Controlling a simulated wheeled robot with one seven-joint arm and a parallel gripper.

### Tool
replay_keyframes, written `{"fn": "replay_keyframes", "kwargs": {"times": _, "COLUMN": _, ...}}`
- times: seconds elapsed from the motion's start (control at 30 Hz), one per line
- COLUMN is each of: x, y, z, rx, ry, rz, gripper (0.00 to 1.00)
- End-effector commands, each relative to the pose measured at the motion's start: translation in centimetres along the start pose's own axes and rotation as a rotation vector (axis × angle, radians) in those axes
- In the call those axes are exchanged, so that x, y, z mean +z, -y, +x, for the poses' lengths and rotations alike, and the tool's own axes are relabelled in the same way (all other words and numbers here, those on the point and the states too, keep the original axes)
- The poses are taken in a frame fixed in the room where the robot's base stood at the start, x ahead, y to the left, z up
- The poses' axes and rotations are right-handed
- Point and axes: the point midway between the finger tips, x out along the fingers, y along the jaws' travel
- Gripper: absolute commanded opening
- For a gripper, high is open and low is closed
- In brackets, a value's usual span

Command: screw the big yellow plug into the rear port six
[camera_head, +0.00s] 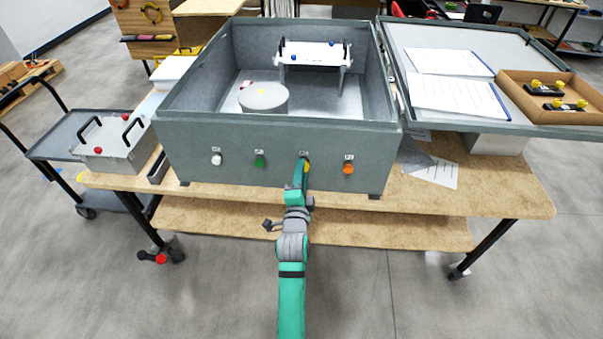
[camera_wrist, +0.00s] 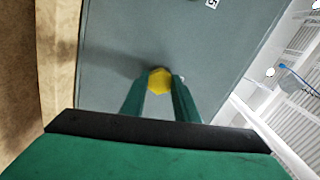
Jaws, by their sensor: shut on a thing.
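The big yellow plug shows as a yellow hexagonal head (camera_wrist: 159,79) between my fingers in the wrist view. In the head view a bit of the yellow plug (camera_head: 307,168) shows at the grey analyser case (camera_head: 225,160). My gripper (camera_head: 302,172) is shut on it, in front of the case wall facing me, between the green plug (camera_head: 260,160) and the orange plug (camera_head: 348,168). The plug's head is at or very near the wall; its thread and the port behind it are hidden. The small label (camera_head: 306,154) above it is too small to read.
A white plug (camera_head: 216,159) sits at the wall's left. In the wrist view a label (camera_wrist: 212,3) resembling a 5 is on the wall. The case stands on a wooden table (camera_head: 500,195); its open lid (camera_head: 450,60) is at right, a metal box (camera_head: 115,155) at left.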

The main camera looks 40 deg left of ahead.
Motion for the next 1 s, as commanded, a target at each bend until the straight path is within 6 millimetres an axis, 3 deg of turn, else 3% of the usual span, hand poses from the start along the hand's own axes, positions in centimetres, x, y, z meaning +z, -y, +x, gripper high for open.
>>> {"fn": "replay_keyframes", "kwargs": {"times": 0.2, "x": -0.03, "y": 0.25, "z": 0.00, "rx": -0.006, "ry": -0.001, "rz": 0.192, "gripper": 0.03}}
{"fn": "replay_keyframes", "kwargs": {"times": 0.5, "x": 0.01, "y": 0.23, "z": 0.00, "rx": -0.005, "ry": 0.000, "rz": 0.222, "gripper": 0.03}}
{"fn": "replay_keyframes", "kwargs": {"times": 0.53, "x": 0.02, "y": 0.23, "z": 0.00, "rx": -0.005, "ry": 0.000, "rz": 0.222, "gripper": 0.33}}
{"fn": "replay_keyframes", "kwargs": {"times": 0.57, "x": 0.02, "y": 0.22, "z": 0.00, "rx": -0.005, "ry": 0.000, "rz": 0.221, "gripper": 0.40}}
{"fn": "replay_keyframes", "kwargs": {"times": 0.87, "x": 0.03, "y": 0.09, "z": 0.01, "rx": -0.002, "ry": 0.000, "rz": 0.214, "gripper": 0.42}}
{"fn": "replay_keyframes", "kwargs": {"times": 1.0, "x": 0.03, "y": 0.04, "z": 0.01, "rx": -0.001, "ry": 0.000, "rz": 0.119, "gripper": 0.42}}
